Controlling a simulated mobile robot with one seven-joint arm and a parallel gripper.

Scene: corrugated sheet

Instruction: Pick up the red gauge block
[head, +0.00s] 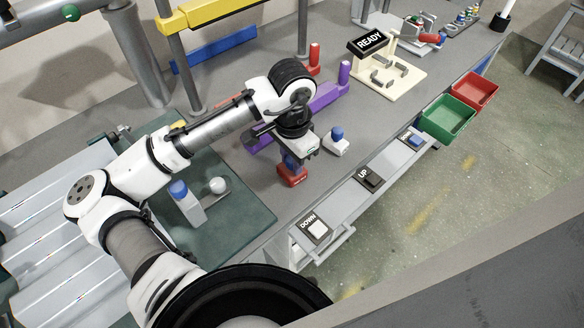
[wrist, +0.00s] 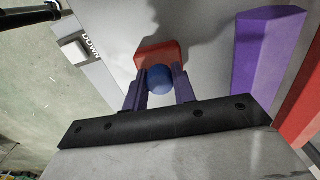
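The red gauge block (head: 292,178) has a red base and a blue rounded knob. It stands upright on the grey bench near the front edge. In the wrist view its red base (wrist: 173,53) shows beyond the fingertips, with the blue knob between them. My gripper (head: 292,158) points down over the block. In the wrist view the two purple fingers of my gripper (wrist: 160,84) lie close against both sides of the knob, with no clear gap. The block's base appears to be on the bench; its underside is hidden.
A white block with a blue knob (head: 336,143) stands close to the right. Another (head: 187,202) stands on the green mat (head: 245,217). A purple bar (head: 325,97) lies behind my gripper. Buttons line the front ledge (head: 345,200); green (head: 448,120) and red bins (head: 474,91) hang at right.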

